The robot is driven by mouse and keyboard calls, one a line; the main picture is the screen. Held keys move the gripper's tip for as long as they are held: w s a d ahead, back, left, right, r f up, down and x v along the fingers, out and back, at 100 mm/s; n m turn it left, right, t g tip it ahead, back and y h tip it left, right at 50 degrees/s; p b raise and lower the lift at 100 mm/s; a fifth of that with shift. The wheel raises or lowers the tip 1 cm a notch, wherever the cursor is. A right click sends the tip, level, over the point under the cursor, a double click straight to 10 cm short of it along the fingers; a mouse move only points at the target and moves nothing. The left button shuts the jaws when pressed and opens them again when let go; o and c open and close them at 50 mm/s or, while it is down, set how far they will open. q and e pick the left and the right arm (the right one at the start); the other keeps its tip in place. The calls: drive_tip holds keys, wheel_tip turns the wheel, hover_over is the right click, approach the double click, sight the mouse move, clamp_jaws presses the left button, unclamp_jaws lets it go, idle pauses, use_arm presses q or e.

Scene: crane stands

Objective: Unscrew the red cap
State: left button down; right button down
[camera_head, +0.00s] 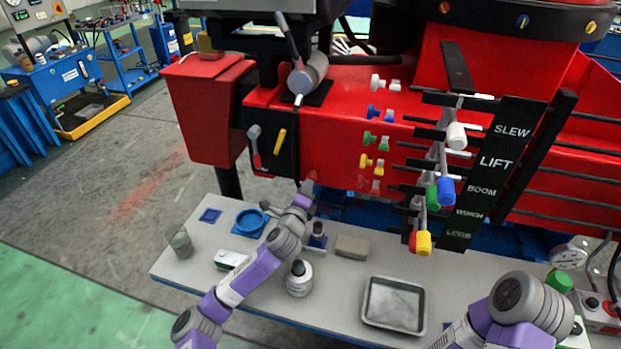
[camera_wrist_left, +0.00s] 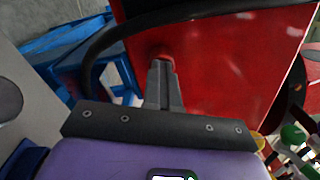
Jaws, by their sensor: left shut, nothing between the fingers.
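My left arm reaches from the bottom over the bench to the red crane body. My left gripper (camera_head: 307,186) is at the lower edge of that body, small in the head view. In the left wrist view its two fingers (camera_wrist_left: 163,72) are together and empty, pointing at the red panel (camera_wrist_left: 215,60). A small round red shape, probably the red cap (camera_wrist_left: 158,51), shows right at the fingertips. I cannot tell whether they touch it. In the head view I cannot make the cap out clearly from the red body. My right arm is at the lower right; its gripper is out of view.
The bench (camera_head: 340,276) holds a metal tray (camera_head: 393,304), a white bottle (camera_head: 299,278), a grey block (camera_head: 352,246), a blue ring (camera_head: 250,221) and a glass (camera_head: 180,242). Levers with coloured knobs hang beside the label board (camera_head: 490,170). A black hose (camera_wrist_left: 100,50) curves near the fingers.

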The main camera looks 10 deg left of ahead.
use_arm(q)
drive_tip(key=shift+d, duration=0.3)
drive_tip(key=n, duration=0.5)
